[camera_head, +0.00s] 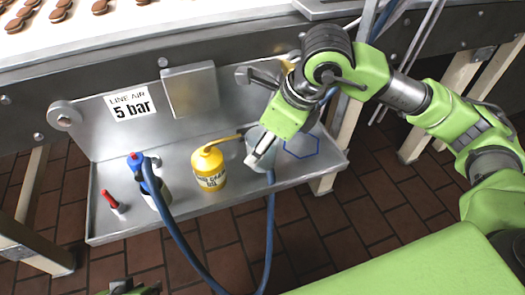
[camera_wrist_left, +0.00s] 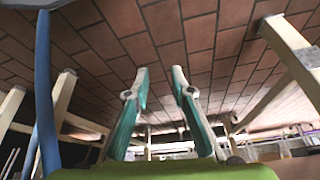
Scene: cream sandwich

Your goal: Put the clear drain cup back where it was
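The clear drain cup (camera_head: 252,136) is a pale, see-through cup at the right part of the grey steel tray (camera_head: 222,205). A blue hexagon outline (camera_head: 301,146) is on the tray just right of it. My right gripper (camera_head: 262,150) comes in from the right, and a pale finger lies across the cup's front. The cup and wrist hide the other finger, so I cannot tell whether it grips. My left gripper barely shows at the bottom left edge in the head view; in the left wrist view its teal fingers (camera_wrist_left: 159,98) are apart and empty, over floor.
The conveyor (camera_head: 75,35) with brown cookies runs behind. Frame legs (camera_wrist_left: 295,50) stand on the brick floor.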

